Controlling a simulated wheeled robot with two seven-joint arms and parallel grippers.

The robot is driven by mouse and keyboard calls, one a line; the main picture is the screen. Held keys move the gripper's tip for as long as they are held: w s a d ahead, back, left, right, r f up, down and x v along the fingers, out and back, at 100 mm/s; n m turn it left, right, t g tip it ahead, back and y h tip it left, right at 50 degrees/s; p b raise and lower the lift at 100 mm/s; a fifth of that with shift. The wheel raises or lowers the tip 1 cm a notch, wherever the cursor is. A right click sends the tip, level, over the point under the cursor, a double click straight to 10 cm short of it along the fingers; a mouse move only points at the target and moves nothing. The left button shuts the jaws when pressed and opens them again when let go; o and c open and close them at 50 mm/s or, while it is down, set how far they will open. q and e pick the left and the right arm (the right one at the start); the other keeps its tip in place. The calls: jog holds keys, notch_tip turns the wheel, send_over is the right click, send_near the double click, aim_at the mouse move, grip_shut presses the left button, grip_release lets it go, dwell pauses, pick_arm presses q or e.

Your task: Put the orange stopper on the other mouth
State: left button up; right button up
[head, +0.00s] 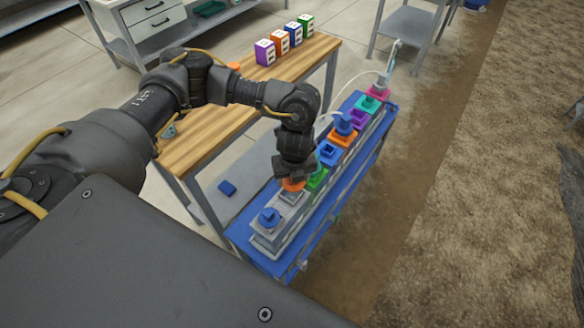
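My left arm comes in from the left, and its gripper (292,178) points down over the near part of the row of mouths. The orange stopper (293,185) shows directly at the fingertips, mostly hidden by the gripper. It is just above or on a grey mouth (291,198); I cannot tell if it is seated or if the fingers are closed on it. The nearest grey mouth holds a blue stopper (269,216). A green mouth (317,179) is just beyond the gripper, then a blue one (328,153). My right gripper is not in view.
Farther along the blue skid (330,205) are an orange mouth (345,138) with a blue fitting, then purple, green and pink ones. A wooden bench (205,135) holds several coloured boxes (280,42) and an orange piece (234,65).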

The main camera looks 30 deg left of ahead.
aim_at(291, 186)
pick_arm(q)
jog(key=m, duration=0.2)
jog(key=w+m, duration=0.1)
jog(key=m, duration=0.1)
jog(key=a+m, duration=0.1)
jog(key=m, duration=0.1)
jog(key=shift+w+h+p, duration=0.15)
jog(key=shift+h+p, duration=0.15)
jog(key=m, duration=0.4)
jog(key=shift+w+a+f, duration=0.1)
jog(key=shift+w+a, duration=0.25)
jog(key=shift+a, duration=0.05)
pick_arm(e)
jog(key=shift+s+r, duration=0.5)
pick_arm(q)
jog(key=shift+f, duration=0.2)
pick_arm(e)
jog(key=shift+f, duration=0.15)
pick_arm(q)
notch_tip(291, 186, down, 9)
jog(key=b, duration=0.9)
jog(key=shift+f, duration=0.2)
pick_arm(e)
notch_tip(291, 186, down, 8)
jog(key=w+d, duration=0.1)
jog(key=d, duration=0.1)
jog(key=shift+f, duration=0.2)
